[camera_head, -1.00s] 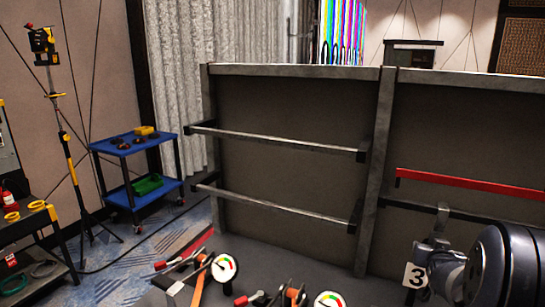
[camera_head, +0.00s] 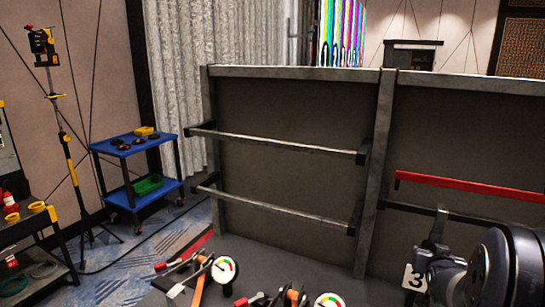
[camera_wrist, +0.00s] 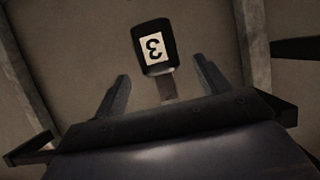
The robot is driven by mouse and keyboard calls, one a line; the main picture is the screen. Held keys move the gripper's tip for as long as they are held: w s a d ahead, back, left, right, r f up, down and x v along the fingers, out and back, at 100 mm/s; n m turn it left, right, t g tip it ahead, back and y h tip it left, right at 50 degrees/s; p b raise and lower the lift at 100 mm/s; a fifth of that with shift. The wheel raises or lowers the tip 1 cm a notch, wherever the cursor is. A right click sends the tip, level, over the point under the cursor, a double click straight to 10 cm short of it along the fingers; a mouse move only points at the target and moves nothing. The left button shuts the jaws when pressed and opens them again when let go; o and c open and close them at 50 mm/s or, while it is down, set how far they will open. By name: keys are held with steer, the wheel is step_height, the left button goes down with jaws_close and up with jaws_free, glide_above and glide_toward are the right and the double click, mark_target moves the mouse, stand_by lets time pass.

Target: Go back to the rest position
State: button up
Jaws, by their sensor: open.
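My gripper (camera_wrist: 162,68) shows in the wrist view with its two dark fingers spread wide apart and nothing held between them. Beyond the fingertips is a dark block with a white label 3 (camera_wrist: 154,47), upside down in this view, with a short grey strip below it. The fingers do not appear to touch it. In the head view my arm comes in at the lower right and partly covers the white label 3 (camera_head: 413,278). The fingers are hard to make out there.
A grey frame wall (camera_head: 290,72) with metal rails and a red bar (camera_head: 470,187) stands ahead. Gauges (camera_head: 225,270) and red-handled clamps stand at its foot. A blue cart (camera_head: 135,148), a yellow tripod tool (camera_head: 68,160) and a dark shelf are at left. Patterned carpet lies between.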

steer(key=a+f+n+t+y+b, duration=0.1)
steer(key=a+f+n+y+b, duration=0.2)
steer(key=a+f, duration=0.3)
step_height(320, 180, down, 4)
steer(key=shift+s+r+y+b, duration=0.25)
steer(key=shift+s+y+b, duration=0.05)
steer(key=shift+s+b, duration=0.1)
